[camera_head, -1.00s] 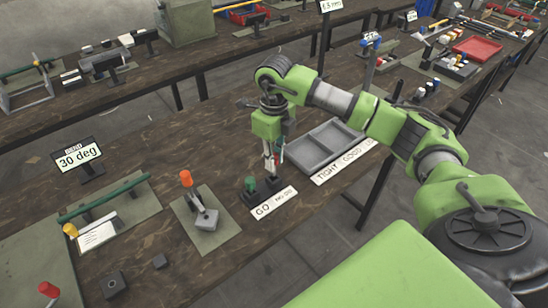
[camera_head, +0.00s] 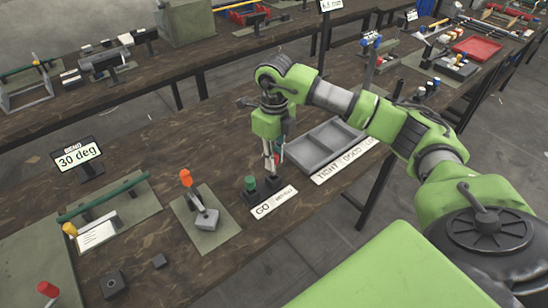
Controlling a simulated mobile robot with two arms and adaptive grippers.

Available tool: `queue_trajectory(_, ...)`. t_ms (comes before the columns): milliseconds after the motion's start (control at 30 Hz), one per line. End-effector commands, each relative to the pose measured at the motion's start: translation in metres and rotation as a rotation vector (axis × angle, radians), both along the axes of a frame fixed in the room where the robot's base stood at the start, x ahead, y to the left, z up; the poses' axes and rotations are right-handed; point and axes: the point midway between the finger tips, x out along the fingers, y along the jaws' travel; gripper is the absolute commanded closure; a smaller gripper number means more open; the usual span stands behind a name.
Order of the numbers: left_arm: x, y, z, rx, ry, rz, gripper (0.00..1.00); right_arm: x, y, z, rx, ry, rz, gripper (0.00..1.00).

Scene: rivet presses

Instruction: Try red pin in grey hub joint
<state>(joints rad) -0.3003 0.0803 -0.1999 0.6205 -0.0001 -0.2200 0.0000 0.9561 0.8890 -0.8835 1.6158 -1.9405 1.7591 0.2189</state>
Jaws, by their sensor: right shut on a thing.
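My right gripper (camera_head: 270,160) points down over the black two-post stand behind the GO / NO GO label (camera_head: 274,202). It is shut on a small part with a red bit, which looks like the red pin (camera_head: 277,159). The fingers partly hide it, and I cannot tell whether its tip is in the stand (camera_head: 273,183) or clear of it. The green pin (camera_head: 250,183) stands upright at left in the stand. The grey hub joint (camera_head: 207,219), with an orange-tipped lever (camera_head: 186,178), sits on a green-grey mat left of the gripper. My left gripper is not in view.
A grey sorting tray (camera_head: 318,147) with a TIGHT / GOOD / LOOSE label is right of the gripper. A 30 deg sign (camera_head: 77,156) and a green tube (camera_head: 100,198) are at left. Small dark blocks (camera_head: 114,284) lie in front. Wood between hub mat and stand is clear.

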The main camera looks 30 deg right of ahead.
Motion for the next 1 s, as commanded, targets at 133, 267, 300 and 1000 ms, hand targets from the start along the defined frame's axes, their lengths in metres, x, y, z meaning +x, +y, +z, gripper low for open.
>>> queue_trajectory(133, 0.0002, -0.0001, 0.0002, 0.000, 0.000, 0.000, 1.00, 0.0001, -0.0001, 0.0003, 0.000, 0.000, 0.000, 1.00)
queue_trajectory(267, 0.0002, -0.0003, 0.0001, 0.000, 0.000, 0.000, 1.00, 0.0002, -0.0002, 0.0003, 0.000, 0.000, 0.000, 1.00)
queue_trajectory(300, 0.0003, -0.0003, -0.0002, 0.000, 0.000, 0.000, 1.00, 0.0002, -0.0002, 0.0002, -0.001, -0.001, 0.000, 1.00)
queue_trajectory(1000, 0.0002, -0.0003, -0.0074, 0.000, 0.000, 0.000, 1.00, 0.0001, -0.0003, -0.0077, -0.001, 0.000, 0.000, 1.00)
